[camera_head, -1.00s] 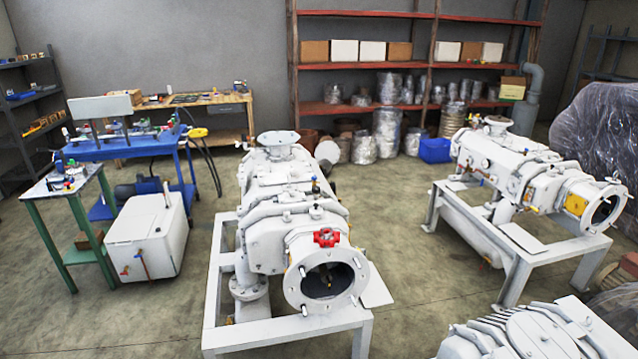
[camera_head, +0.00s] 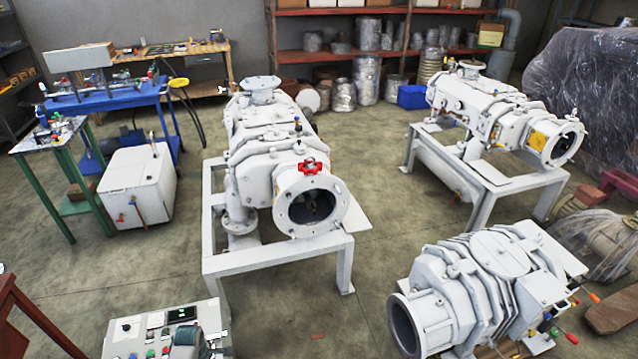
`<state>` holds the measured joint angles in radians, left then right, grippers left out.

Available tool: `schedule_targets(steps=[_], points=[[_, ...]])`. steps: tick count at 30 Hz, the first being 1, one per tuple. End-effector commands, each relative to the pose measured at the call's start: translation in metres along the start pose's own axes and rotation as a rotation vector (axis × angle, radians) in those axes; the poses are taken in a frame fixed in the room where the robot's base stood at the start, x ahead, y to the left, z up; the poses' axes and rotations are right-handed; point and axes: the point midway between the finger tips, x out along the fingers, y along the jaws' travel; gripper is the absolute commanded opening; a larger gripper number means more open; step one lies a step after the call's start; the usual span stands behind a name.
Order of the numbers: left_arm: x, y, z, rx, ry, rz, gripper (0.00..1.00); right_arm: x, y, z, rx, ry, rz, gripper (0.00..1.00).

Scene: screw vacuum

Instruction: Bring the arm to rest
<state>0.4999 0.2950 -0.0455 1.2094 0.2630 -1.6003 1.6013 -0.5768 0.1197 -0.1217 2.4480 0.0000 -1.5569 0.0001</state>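Neither of my arms nor grippers shows in the head view. In the middle stands a white screw vacuum pump (camera_head: 262,150) on a white frame (camera_head: 278,262). A red handwheel valve (camera_head: 309,166) sits on top of its round open flange (camera_head: 311,203). Whether my grippers are open or shut is hidden, as they are outside the picture.
A second pump (camera_head: 490,110) stands on a frame at the right, and a third (camera_head: 480,280) at the lower right. A control box (camera_head: 165,332) is at the bottom left. A white cabinet (camera_head: 137,185) and blue bench (camera_head: 105,103) stand left. Bare floor lies between the pumps.

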Motion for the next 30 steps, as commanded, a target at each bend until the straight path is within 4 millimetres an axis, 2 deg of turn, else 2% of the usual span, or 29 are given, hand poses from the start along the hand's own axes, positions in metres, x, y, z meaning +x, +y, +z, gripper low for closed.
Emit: schedule_targets(steps=[8,11,14,18,21,27,30], points=[[0.021,-0.062,0.031,0.387,0.029,0.026,0.48,-0.002,0.001,-0.004,0.0,0.009,0.002,0.0],[0.025,-0.094,0.046,0.578,0.039,0.039,0.48,-0.003,0.001,-0.004,0.0,0.007,0.001,0.0],[0.025,-0.135,0.064,0.805,0.048,0.057,0.48,-0.004,0.001,-0.002,0.0,0.004,0.001,0.0],[0.012,-0.195,0.088,1.125,0.06,0.092,0.48,-0.006,0.0,-0.001,0.001,0.002,0.0,0.0],[-0.002,-0.228,0.099,1.3,0.071,0.116,0.48,-0.009,0.0,0.0,0.001,0.004,0.0,0.0],[-0.032,-0.277,0.113,1.56,0.093,0.155,0.48,-0.009,0.0,0.0,0.001,0.003,0.0,0.0],[-0.046,-0.295,0.117,1.658,0.106,0.17,0.48,-0.009,0.0,0.0,0.001,0.003,0.0,0.0]])
